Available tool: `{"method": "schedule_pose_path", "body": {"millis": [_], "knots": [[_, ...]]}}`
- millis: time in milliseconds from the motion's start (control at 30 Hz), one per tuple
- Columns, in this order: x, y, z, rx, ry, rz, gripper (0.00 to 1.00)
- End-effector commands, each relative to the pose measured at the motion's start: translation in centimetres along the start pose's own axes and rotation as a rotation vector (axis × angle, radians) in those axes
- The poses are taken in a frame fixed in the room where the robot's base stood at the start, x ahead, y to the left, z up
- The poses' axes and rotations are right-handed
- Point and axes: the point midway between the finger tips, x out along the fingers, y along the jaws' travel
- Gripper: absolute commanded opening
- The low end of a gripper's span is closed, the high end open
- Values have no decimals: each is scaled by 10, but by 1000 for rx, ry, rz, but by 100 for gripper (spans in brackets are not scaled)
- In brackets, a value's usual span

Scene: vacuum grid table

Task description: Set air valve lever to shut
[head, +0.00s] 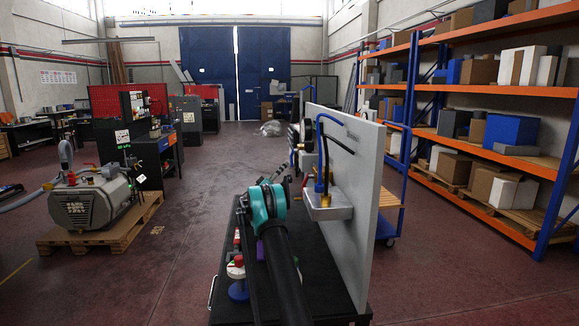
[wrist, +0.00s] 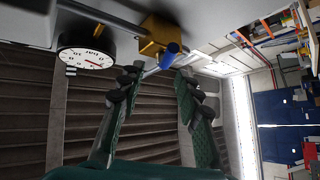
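In the wrist view, the air valve shows as a brass block (wrist: 158,38) on a grey metal pipe. Its lever ends in a blue sleeve (wrist: 170,56) that points toward the camera. My gripper (wrist: 160,80) is open, with green-padded fingers on either side of and just short of the blue sleeve. I cannot tell whether either finger touches the lever. A round white gauge (wrist: 88,58) marked bar, with a red needle, is left of the valve. In the head view, my gripper (head: 279,174) is small beside the upright panel, and I cannot make out the lever there.
The grey upright panel (head: 352,200) stands on a black cart top (head: 325,280). A pale block (head: 327,208) with a brass fitting and blue hose sticks out from it. Shelving (head: 490,90) is at the right.

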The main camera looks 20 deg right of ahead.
Motion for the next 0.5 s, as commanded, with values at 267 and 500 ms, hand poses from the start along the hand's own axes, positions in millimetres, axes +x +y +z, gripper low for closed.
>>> {"method": "schedule_pose_path", "body": {"millis": [267,500], "knots": [[-50,18,-27,2,0,-1,34],[-72,27,-38,0,0,0,34]]}}
